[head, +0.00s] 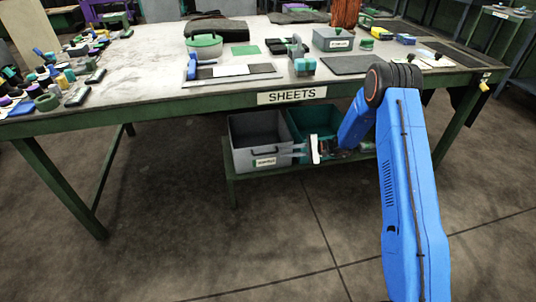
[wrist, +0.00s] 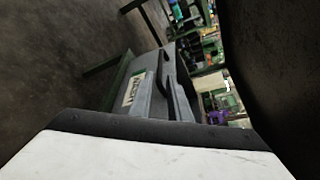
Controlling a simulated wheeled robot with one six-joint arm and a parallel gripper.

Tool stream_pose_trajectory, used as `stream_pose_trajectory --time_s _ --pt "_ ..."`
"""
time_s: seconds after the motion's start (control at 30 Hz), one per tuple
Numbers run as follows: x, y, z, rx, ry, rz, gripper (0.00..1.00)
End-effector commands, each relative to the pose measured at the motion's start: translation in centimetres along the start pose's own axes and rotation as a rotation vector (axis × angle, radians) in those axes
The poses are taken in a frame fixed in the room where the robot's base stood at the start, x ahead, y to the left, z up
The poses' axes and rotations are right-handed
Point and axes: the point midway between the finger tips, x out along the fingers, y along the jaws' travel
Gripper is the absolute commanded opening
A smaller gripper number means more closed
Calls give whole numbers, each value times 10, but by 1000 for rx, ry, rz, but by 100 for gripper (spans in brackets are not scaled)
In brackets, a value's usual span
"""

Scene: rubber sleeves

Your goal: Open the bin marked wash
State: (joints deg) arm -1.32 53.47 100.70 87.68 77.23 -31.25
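A grey bin (head: 243,154) with a dark handle and a small front label stands on the low shelf under the table. Its top looks uncovered, with the inside showing. The label's word is too small to read surely; it also shows, tilted, on the bin in the wrist view (wrist: 150,98). A teal bin (head: 312,119) stands to its right, partly hidden by my arm. My gripper (head: 299,150) is in front of the bins, near the grey bin's right front side. Its two grey fingers look apart with nothing between them. I cannot tell whether they touch the bin.
The table (head: 150,73) carries a sign (head: 292,95) reading SHEETS and many small objects. On it are a green-lidded pot (head: 204,46) and a grey box (head: 333,40). The table's left leg (head: 67,192) slants to the floor. The floor in front is clear.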

Motion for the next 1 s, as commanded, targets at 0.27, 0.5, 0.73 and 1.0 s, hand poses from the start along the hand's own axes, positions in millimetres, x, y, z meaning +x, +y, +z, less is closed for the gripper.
stream_pose_trajectory --time_s 0.27,0.5,0.73,1.0 --pt "50 0 1 0 -2 1 17" --pt "80 0 0 0 -1 0 17" --pt "90 0 0 0 -1 0 17" --pt "90 0 0 0 0 0 10"
